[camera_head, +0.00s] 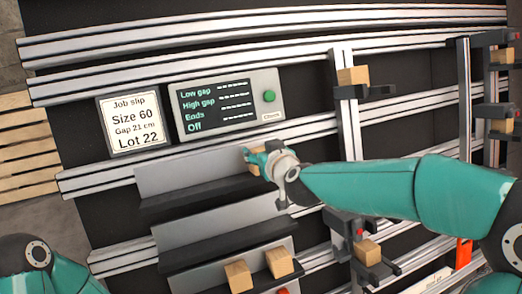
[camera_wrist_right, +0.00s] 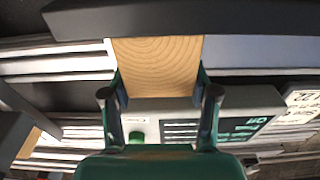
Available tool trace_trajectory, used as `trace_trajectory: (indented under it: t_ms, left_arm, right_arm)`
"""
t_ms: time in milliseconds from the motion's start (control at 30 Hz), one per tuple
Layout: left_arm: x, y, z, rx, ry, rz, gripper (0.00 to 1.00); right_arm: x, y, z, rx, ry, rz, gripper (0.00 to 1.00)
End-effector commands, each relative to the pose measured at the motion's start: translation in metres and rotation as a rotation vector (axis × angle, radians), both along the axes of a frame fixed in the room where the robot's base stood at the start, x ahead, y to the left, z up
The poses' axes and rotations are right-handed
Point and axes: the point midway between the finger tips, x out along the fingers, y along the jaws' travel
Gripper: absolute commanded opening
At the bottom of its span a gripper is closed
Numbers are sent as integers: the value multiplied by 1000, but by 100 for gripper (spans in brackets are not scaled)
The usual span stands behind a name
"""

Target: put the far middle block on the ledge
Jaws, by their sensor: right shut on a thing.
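My right gripper (camera_head: 254,156) is shut on a wooden block (camera_head: 254,166) at the upper grey ledge (camera_head: 190,172), right of its middle. In the right wrist view the pale block (camera_wrist_right: 158,66) sits between the two fingers of the gripper (camera_wrist_right: 160,92). Its far end meets a dark bar (camera_wrist_right: 220,18); I cannot tell whether the block rests on the ledge. My gripper and wrist hide much of the block in the head view. My left arm shows at the lower left, but its gripper is outside the view.
Two more blocks (camera_head: 238,276) (camera_head: 279,262) stand on the lowest ledge, below an empty middle ledge (camera_head: 215,226). Other blocks sit on holders, at the upper middle (camera_head: 353,76), lower right (camera_head: 368,250) and far right. A control panel (camera_head: 229,104) and job slip (camera_head: 134,122) are above the ledges.

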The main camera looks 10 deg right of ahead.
Motion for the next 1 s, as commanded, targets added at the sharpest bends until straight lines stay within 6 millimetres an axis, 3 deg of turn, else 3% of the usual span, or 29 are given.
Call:
trace_trajectory:
  t_ms: [167,200,367,767,1000]
  left_arm:
    - [0,0,0,0,0,0,40]
    - [0,0,0,0,0,0,40]
    - [0,0,0,0,0,0,40]
    - [0,0,1,0,0,0,40]
    - [0,0,1,0,0,0,40]
  right_arm:
    - [0,0,0,0,-1,0,23]
    - [0,0,0,0,-1,0,63]
    - [0,0,0,0,-1,0,89]
    - [-3,-1,2,-1,-1,0,89]
    - [-31,-6,14,1,-4,0,89]
